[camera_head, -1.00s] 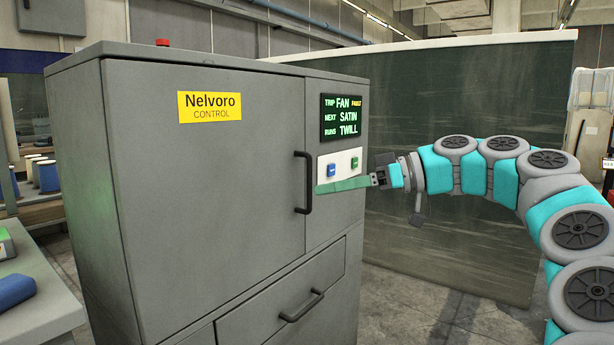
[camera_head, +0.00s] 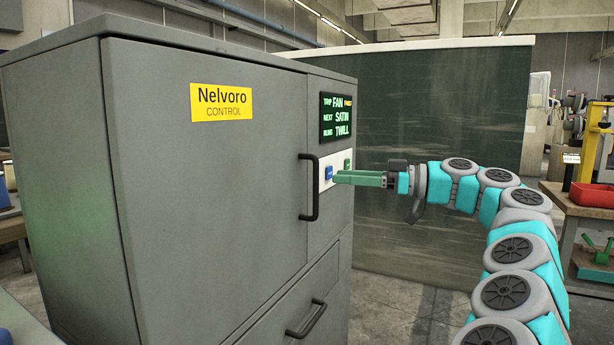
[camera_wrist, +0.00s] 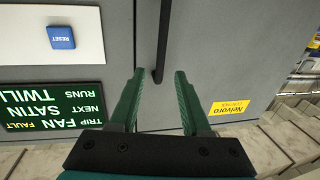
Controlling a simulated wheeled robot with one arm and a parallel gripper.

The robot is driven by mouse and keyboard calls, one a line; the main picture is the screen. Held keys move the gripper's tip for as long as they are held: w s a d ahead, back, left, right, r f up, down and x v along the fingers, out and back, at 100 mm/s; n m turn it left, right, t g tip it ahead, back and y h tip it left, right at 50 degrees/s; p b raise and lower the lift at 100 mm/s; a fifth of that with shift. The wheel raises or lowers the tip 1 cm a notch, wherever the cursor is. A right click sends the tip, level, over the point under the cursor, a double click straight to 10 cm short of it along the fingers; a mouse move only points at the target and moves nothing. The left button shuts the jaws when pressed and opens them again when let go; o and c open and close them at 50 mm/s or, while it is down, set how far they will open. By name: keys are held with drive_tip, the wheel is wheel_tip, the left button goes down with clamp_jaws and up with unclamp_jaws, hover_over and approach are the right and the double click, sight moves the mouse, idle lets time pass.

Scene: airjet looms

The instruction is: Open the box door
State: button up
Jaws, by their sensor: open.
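The grey control box (camera_head: 60,130) stands at the left and centre of the head view, its door (camera_head: 215,220) shut. The door carries a yellow "Nelvoro CONTROL" label (camera_head: 221,102) and a black vertical bar handle (camera_head: 313,188) near its right edge. My gripper (camera_head: 335,178) is open and empty, at the right of the handle in front of the button panel. In the wrist view, the two green fingers (camera_wrist: 156,100) are apart, and one end of the handle (camera_wrist: 163,45) shows just beyond and between their tips. I cannot tell the exact depth gap.
A drawer handle (camera_head: 307,318) is below. A dark partition (camera_head: 440,120) stands behind my arm. A red bin (camera_head: 592,194) is at the right.

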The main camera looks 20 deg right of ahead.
drive_tip(key=x, duration=0.7)
drive_tip(key=shift+c, duration=0.3)
clamp_jaws()
idle(1.0)
